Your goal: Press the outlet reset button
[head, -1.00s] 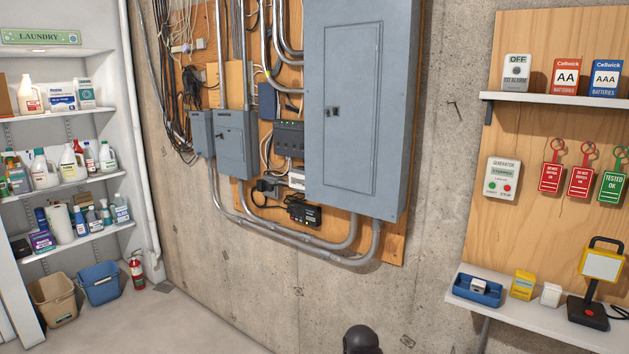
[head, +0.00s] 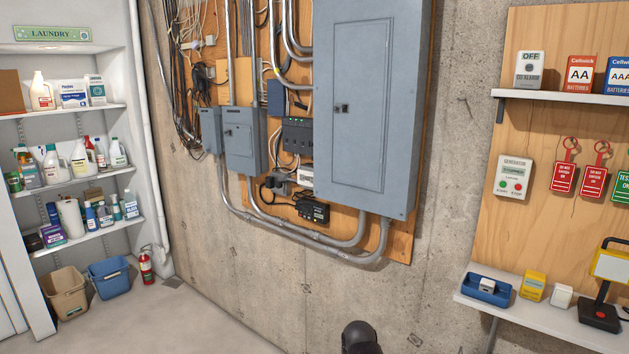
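A small white box (head: 306,175), which may be the outlet, sits on the wooden backing board left of the large grey panel's lower part. Dark plugs and cords (head: 278,184) are beside it on the left. A black device with small lights (head: 312,208) is just below. No reset button can be made out at this size. My gripper is not in view; only a dark rounded part, probably of my arm, shows at the bottom edge.
The closed grey electrical panel (head: 366,110) fills the upper middle. Grey conduits (head: 300,240) curve below the outlet area. A shelf (head: 545,318) with a blue tray (head: 487,291) is at right. Bins (head: 109,278) and a fire extinguisher (head: 146,268) stand at left. Floor between is clear.

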